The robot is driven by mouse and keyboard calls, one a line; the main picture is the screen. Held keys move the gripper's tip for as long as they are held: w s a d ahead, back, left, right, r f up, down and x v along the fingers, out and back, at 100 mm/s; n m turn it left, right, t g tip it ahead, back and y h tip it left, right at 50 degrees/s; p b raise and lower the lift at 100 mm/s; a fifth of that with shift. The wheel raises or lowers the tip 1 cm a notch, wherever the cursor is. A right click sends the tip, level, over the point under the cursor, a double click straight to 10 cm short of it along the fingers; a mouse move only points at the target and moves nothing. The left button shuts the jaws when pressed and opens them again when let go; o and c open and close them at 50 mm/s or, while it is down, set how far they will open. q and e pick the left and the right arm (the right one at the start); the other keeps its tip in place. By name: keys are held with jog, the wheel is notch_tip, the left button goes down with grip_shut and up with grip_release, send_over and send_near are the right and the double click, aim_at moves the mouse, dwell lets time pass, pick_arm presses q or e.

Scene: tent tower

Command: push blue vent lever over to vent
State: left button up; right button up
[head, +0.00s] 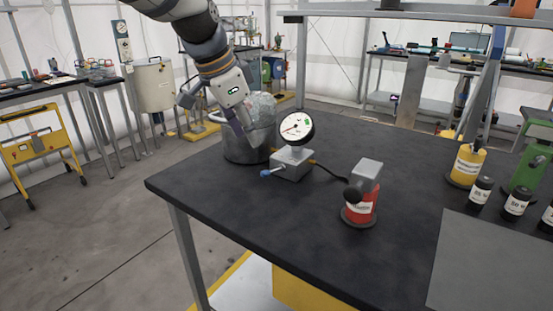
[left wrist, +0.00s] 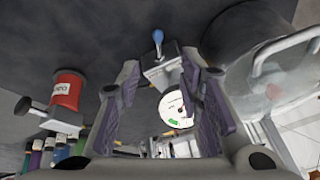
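The blue vent lever (head: 266,173) sticks out from the left side of a small grey block (head: 292,164) on the dark table. A round white dial gauge (head: 296,127) stands on the block. My left gripper (head: 250,138) hangs above and behind the lever, in front of the grey pot. In the left wrist view, the lever (left wrist: 158,37) shows beyond the fingertips, and the block (left wrist: 163,72) and gauge (left wrist: 174,108) show between the open fingers (left wrist: 160,75). I see nothing held, and the fingers look apart from the lever. My right gripper is out of view.
A grey pot (head: 243,152) with a clear dome stands left of the block. A red container (head: 360,208) with a grey top stands to the right. Yellow (head: 466,165) and green containers and small dark jars are farther right. The front table area is clear.

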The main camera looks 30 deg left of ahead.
aim_at(263, 172)
pick_arm(q)
jog(key=x, duration=1.1)
jog(key=shift+s+f, duration=0.25)
jog(key=shift+s, duration=0.15)
grip_shut()
